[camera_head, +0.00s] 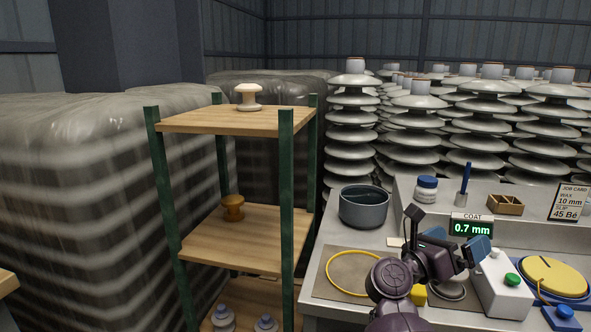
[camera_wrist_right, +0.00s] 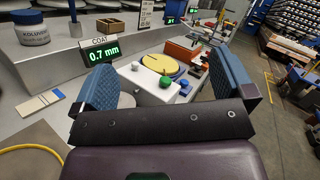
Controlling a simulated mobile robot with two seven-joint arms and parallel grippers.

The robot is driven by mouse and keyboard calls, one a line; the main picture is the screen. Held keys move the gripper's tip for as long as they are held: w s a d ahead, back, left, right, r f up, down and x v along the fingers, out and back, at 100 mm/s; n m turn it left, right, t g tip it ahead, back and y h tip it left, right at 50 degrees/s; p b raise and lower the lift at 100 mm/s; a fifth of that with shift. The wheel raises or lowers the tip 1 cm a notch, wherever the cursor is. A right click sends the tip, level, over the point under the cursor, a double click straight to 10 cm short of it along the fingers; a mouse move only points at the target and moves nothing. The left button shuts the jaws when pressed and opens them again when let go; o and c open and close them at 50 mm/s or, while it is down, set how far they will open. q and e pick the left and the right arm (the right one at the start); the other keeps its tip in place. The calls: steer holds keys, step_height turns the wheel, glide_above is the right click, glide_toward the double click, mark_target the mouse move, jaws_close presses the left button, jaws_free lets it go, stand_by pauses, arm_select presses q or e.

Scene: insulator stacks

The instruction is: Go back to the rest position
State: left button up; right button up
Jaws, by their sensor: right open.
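My right gripper (camera_head: 458,243) is over the workbench (camera_head: 318,290), in front of the COAT display (camera_head: 471,228). Its two blue-padded fingers stand wide apart in the right wrist view (camera_wrist_right: 165,82), with nothing between them. My right arm hides part of the bench mat and part of a round grey piece (camera_head: 450,291) under the gripper. My left gripper is not in view. A white insulator (camera_head: 248,97) stands upright on the top shelf of the rack (camera_head: 215,121). A brown insulator (camera_head: 232,208) stands on its middle shelf.
A grey pot (camera_head: 364,207), a lidded jar (camera_head: 427,189) and a wooden box (camera_head: 505,204) are on the bench. A white button box (camera_head: 503,290) and a yellow disc (camera_head: 553,277) lie to the right. Tall insulator stacks (camera_head: 350,130) fill the back.

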steer(key=a+r+n+t, duration=0.4)
steer(key=r+n+t, duration=0.1)
steer(key=n+t, duration=0.55)
steer(key=s+a+f+n+t+y+p, duration=0.1)
steer(key=a+f+n+t+y, duration=0.15)
steer(key=n+y, duration=0.75)
steer(key=s+a+f+n+t+y+p, duration=0.1)
steer(key=a+f+n+t+y, duration=0.2)
steer(key=n+y, duration=0.7)
steer(key=s+d+f+n+g+p, duration=0.25)
steer(key=s+f+n+g, duration=0.65)
steer(key=s+f+n, duration=0.85)
arm_select(q)
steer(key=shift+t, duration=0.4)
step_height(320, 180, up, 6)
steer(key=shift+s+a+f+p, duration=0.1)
steer(key=shift+p, duration=1.05)
arm_select(e)
steer(key=s+d+f+m+g, duration=0.1)
steer(key=s+d+f+g, duration=0.1)
steer(key=s+f, duration=0.3)
steer(key=s+d+f+g+h, duration=0.1)
steer(key=s+f, duration=0.4)
steer(key=s, duration=0.6)
steer(key=shift+s+d+f+m+g, duration=0.15)
steer(key=shift+s+d+m+g, duration=0.1)
steer(key=shift+d+m+g, duration=0.15)
